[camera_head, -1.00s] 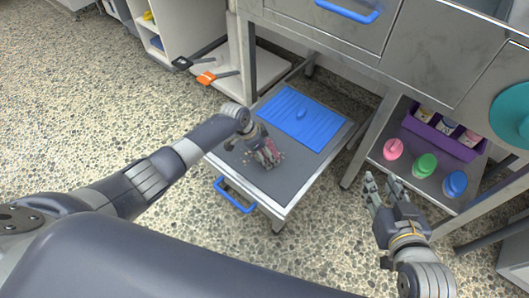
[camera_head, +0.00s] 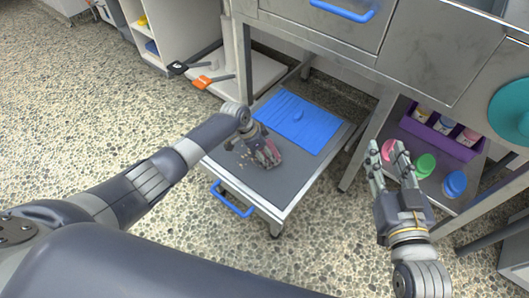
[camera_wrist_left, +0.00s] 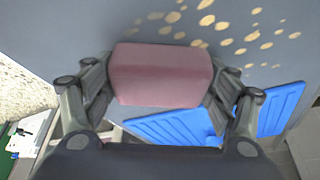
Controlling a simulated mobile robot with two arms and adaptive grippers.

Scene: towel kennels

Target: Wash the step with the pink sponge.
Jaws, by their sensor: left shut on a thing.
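The step (camera_head: 275,185) is a low pull-out platform with a dark grey top, a metal rim and a blue front handle. Several tan spots lie on its grey top, and they show clearly in the left wrist view (camera_wrist_left: 230,28). My left gripper (camera_head: 268,157) is low over the step, shut on the pink sponge (camera_wrist_left: 160,75). The sponge is between its fingers, beside the spots. Whether it touches the top is hard to tell. My right gripper (camera_head: 387,150) is open and empty, in front of the lower shelf.
A blue ribbed mat (camera_head: 302,120) covers the step's back part. On the shelf at right stand pink (camera_head: 389,150), green (camera_head: 425,165) and blue (camera_head: 455,184) lidded containers and a purple bin (camera_head: 440,138). Steel drawers overhang the step. Open pebbled floor lies at left.

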